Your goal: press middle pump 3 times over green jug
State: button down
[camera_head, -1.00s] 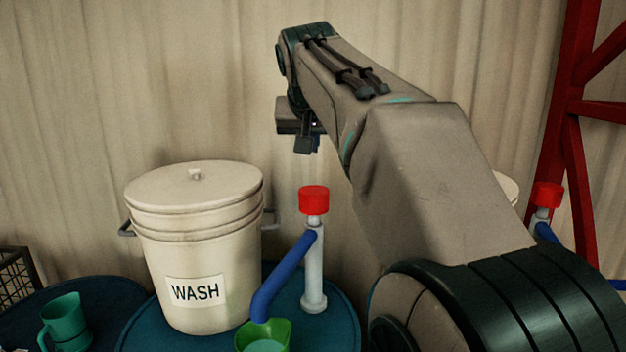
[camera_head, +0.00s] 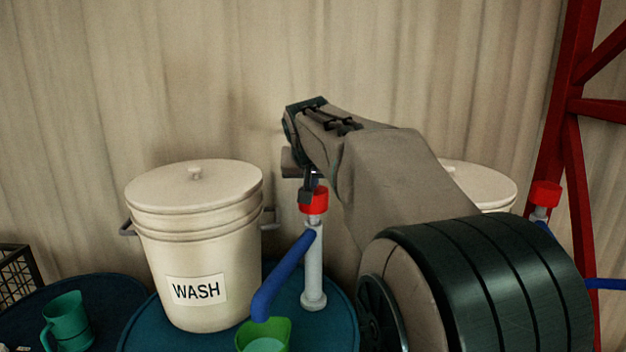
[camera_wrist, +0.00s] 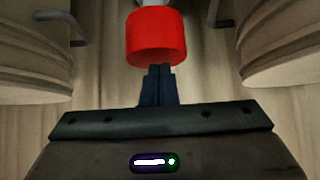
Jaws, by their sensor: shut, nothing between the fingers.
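The middle pump has a red cap (camera_head: 313,203), a white upright body (camera_head: 314,268) and a blue spout (camera_head: 284,277) that slants down to the left. The green jug (camera_head: 263,336) stands under the spout's end, and its lower part is cut off by the picture edge. My gripper (camera_head: 308,193) is shut and empty, with its fingertips at the red cap. In the wrist view the shut fingers (camera_wrist: 158,72) reach the lower edge of the red cap (camera_wrist: 156,36). I cannot tell whether they touch it.
A lidded white bucket marked WASH (camera_head: 196,255) stands left of the pump on a blue drum top (camera_head: 340,325). Another green jug (camera_head: 66,322) is at far left. A second red-capped pump (camera_head: 544,194) and a red frame (camera_head: 572,130) are at right.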

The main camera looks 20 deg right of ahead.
jog(key=shift+f+b, duration=1.65)
jog(key=shift+f, duration=0.3)
notch_tip(320, 180, up, 5)
jog(key=p, duration=0.3)
jog(key=shift+f, duration=0.2)
jog(key=b+v, duration=0.1)
jog(key=v, duration=0.9)
jog(key=shift+s, duration=0.1)
